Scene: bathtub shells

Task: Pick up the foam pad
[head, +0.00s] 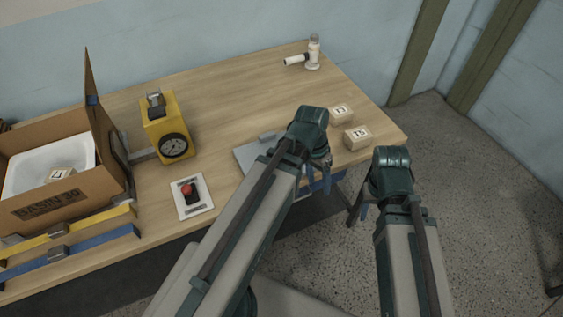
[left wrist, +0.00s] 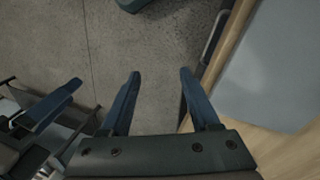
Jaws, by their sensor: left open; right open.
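Small beige blocks with printed number labels look like pads: one (head: 341,114) and another (head: 357,137) sit near the table's right end. A third (head: 61,175) lies in the white basin (head: 35,160) inside the cardboard box. I cannot tell which is the foam pad. My left gripper (head: 319,185) is open and empty by the table's front edge, left of and nearer than the two right-hand blocks. In the left wrist view, bare floor shows between its fingers (left wrist: 160,78). My right gripper (head: 364,210) is open beyond the table edge, partly hidden by its arm.
A grey panel (head: 247,157) lies partly behind my left arm. A yellow device with a dial (head: 165,125), a red button on a white plate (head: 191,196) and the cardboard box (head: 105,185) stand to the left. A white bottle (head: 314,52) stands at the back. The middle rear tabletop is clear.

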